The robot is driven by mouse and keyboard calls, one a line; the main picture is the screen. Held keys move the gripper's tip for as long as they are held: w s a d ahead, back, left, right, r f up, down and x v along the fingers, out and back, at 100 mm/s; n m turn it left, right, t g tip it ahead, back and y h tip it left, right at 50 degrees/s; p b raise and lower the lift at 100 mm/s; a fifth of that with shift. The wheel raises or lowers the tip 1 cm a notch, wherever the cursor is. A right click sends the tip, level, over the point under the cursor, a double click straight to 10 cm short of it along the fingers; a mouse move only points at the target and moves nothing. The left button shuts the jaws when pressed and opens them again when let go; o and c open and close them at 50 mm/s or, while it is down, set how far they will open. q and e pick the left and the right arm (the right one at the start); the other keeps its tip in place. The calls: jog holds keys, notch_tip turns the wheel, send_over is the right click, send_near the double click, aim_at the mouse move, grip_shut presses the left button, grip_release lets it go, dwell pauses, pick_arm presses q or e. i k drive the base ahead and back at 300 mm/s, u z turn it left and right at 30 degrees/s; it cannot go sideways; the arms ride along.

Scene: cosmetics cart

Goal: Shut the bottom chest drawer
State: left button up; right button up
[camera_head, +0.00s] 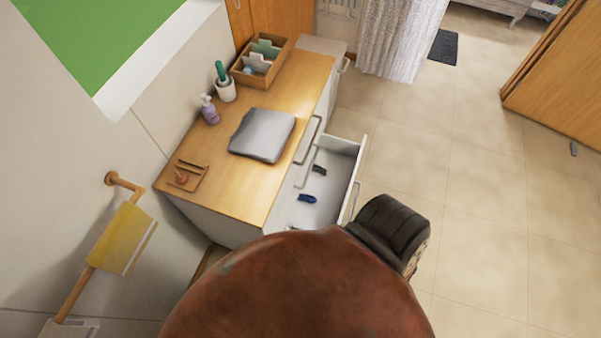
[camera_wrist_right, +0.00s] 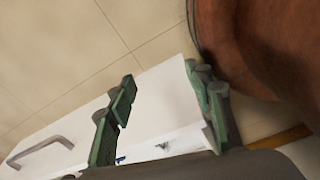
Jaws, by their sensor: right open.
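The chest (camera_head: 262,183) has a wooden top and white sides and stands against the left wall in the head view. One of its drawers (camera_head: 341,185) is pulled out to the right, with a bar handle (camera_head: 355,201) on its front. Whether a lower drawer exists is hidden. In the right wrist view, my right gripper (camera_wrist_right: 160,80) is open, its green fingers apart over the white drawer (camera_wrist_right: 165,98). A grey handle (camera_wrist_right: 40,150) shows at lower left there; contact cannot be told. My left gripper is not in view.
A blue item (camera_head: 307,198) and a dark item (camera_head: 319,169) lie inside the drawer. A brown rounded mass hides the near foreground.

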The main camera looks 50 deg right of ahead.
aim_at(341, 158)
jog(key=u, duration=0.05)
jog(key=k, duration=0.5)
jog(key=u, duration=0.65)
jog(key=k, duration=1.2)
jog(key=z, duration=2.2)
jog(key=i, duration=0.85)
jog(key=u, duration=1.5)
